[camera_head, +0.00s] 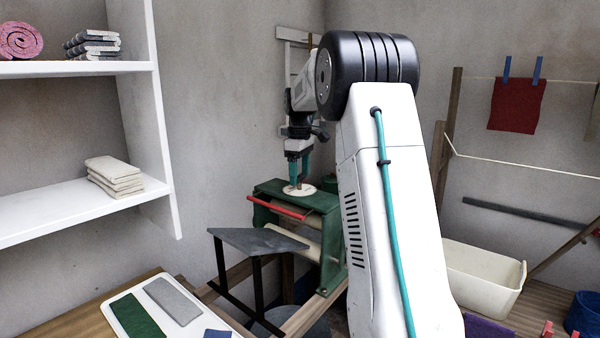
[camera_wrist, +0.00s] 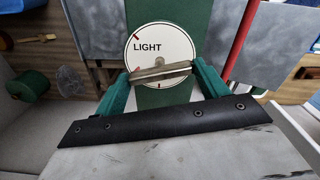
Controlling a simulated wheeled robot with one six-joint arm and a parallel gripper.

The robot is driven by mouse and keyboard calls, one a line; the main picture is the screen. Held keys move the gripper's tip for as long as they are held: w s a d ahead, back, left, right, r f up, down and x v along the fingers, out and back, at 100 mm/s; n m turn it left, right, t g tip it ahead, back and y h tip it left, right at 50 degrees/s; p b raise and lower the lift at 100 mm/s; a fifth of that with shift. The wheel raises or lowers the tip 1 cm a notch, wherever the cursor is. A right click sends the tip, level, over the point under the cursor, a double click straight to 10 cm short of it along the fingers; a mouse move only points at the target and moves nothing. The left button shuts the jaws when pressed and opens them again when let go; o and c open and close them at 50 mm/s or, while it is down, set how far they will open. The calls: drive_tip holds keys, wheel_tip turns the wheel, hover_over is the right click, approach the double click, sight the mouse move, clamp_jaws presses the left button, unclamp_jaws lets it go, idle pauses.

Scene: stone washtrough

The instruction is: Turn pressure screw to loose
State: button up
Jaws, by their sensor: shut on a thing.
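The green wringer (camera_head: 330,255) stands near the back wall, with a pale round dial (camera_head: 300,191) on its top. In the wrist view the dial (camera_wrist: 155,40) reads "LIGHT" and has small red marks near its left edge. The pressure screw's flat metal bar (camera_wrist: 160,74) lies across the dial, nearly level in the picture. My gripper (camera_head: 298,182) points down at the dial from above. Its teal fingers are shut on the bar, one at each end, in the wrist view (camera_wrist: 162,72). The rest of the dial's lettering is hidden or not readable.
A red handle bar (camera_head: 283,208) and pale rollers sit at the wringer's front. A grey slanted board (camera_head: 250,241) stands before it. A white tray (camera_head: 190,327) with cloths is at lower left, white shelves (camera_head: 75,215) at left, a cream tub (camera_head: 480,275) at right.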

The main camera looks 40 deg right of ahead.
drive_tip(key=m, duration=0.4)
drive_tip(key=shift+w+r+m, duration=0.1)
drive_tip(key=shift+m, duration=0.2)
drive_tip(key=m, duration=2.5)
drive_tip(key=shift+m, duration=0.3)
drive_tip(key=m, duration=0.8)
drive_tip(key=shift+m, duration=0.3)
